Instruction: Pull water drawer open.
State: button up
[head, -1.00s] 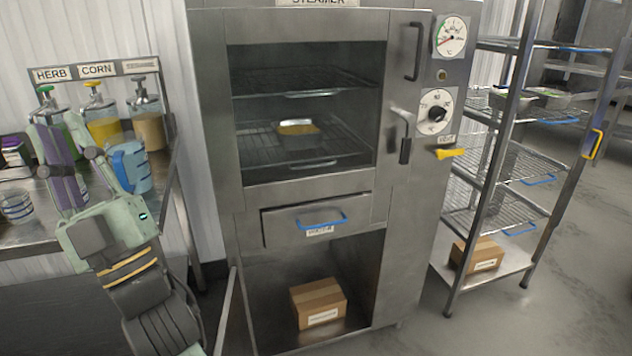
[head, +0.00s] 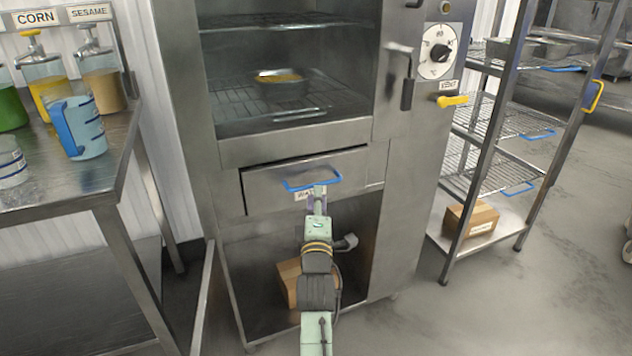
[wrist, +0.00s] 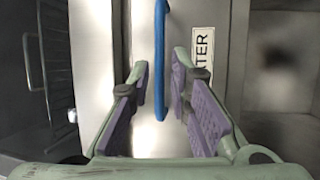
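The water drawer (head: 265,190) is a steel front below the steamer's window, with a thin dark gap along its top edge. Its blue bar handle (head: 312,184) also shows in the wrist view (wrist: 160,50), running up and down beside a white label (wrist: 203,55) of which "TER" is readable. My gripper (head: 318,194) is at the handle. In the wrist view my gripper (wrist: 160,82) is open, with the handle's bar between its two purple-padded fingers and visible space on both sides. In the head view my gripper partly covers the label.
A cardboard box (head: 288,283) sits in the open bay below the drawer, partly behind my arm. A side table (head: 100,190) with a blue-handled jug (head: 82,128) and dispensers stands left. A wire rack (head: 497,170) stands right. The floor at lower right is clear.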

aim_at(317, 183)
jog(key=w, duration=0.3)
jog(key=w+r, duration=0.1)
jog(key=w, duration=0.1)
jog(key=shift+p, duration=0.3)
grip_shut()
dwell(0.4)
